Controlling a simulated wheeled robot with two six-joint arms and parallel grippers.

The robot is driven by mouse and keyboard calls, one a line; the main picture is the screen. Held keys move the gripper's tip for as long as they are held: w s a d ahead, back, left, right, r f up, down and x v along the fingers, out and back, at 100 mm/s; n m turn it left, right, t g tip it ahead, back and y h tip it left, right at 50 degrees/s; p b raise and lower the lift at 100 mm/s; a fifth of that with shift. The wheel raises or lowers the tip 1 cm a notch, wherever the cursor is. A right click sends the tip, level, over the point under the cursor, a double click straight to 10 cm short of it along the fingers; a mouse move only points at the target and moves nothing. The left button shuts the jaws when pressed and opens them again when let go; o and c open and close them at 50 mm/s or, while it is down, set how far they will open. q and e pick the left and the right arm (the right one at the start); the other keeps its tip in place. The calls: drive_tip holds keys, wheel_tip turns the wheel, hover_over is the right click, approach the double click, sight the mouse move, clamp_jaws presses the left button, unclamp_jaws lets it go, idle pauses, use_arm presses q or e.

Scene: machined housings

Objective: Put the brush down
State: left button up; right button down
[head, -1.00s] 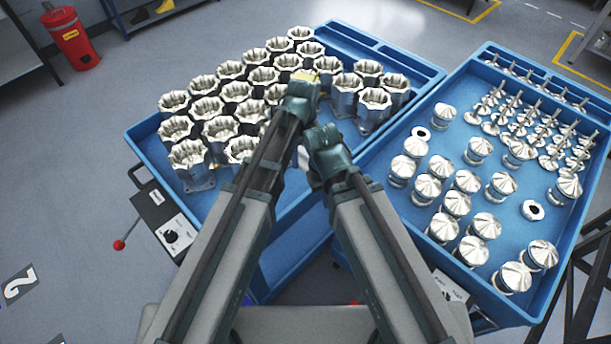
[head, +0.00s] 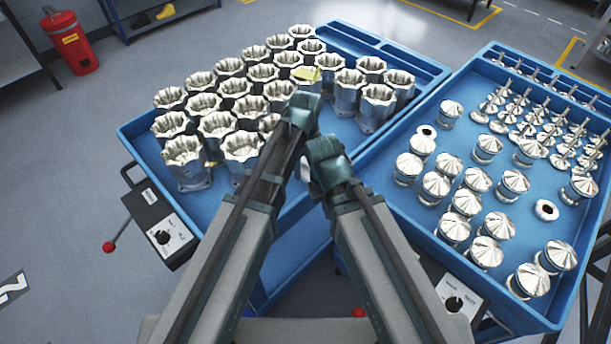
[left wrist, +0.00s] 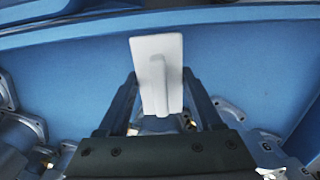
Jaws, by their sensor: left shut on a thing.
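The brush shows in the left wrist view as a white flat block with a raised ridge (left wrist: 171,48). My left gripper (left wrist: 160,92) is shut on it, with one finger on each side. In the head view, the left arm ends over the blue tray with the housings (head: 222,192), and its fingers are hidden. A small white patch (head: 304,170) shows between my two arms; I cannot tell if it is the brush. My right arm ends close beside the left one, and its fingers are hidden too.
Silver housings (head: 243,147) stand close together in the left tray. A small yellow thing (head: 307,74) shows among them, just beyond my left arm's end. The right blue tray (head: 395,212) holds pistons and valve-like parts. Bare blue floor shows between the housings and the near wall.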

sight(305, 173)
use_arm(q)
drive_tip(key=shift+f+b, duration=1.65)
drive_tip(key=shift+f, duration=0.15)
drive_tip(key=shift+f, duration=0.25)
drive_tip(key=o, duration=1.2)
drive_tip(key=shift+r, duration=0.1)
drive_tip(key=shift+r, duration=0.15)
wheel_tip(305, 173, up, 12)
drive_tip(key=p, duration=1.2)
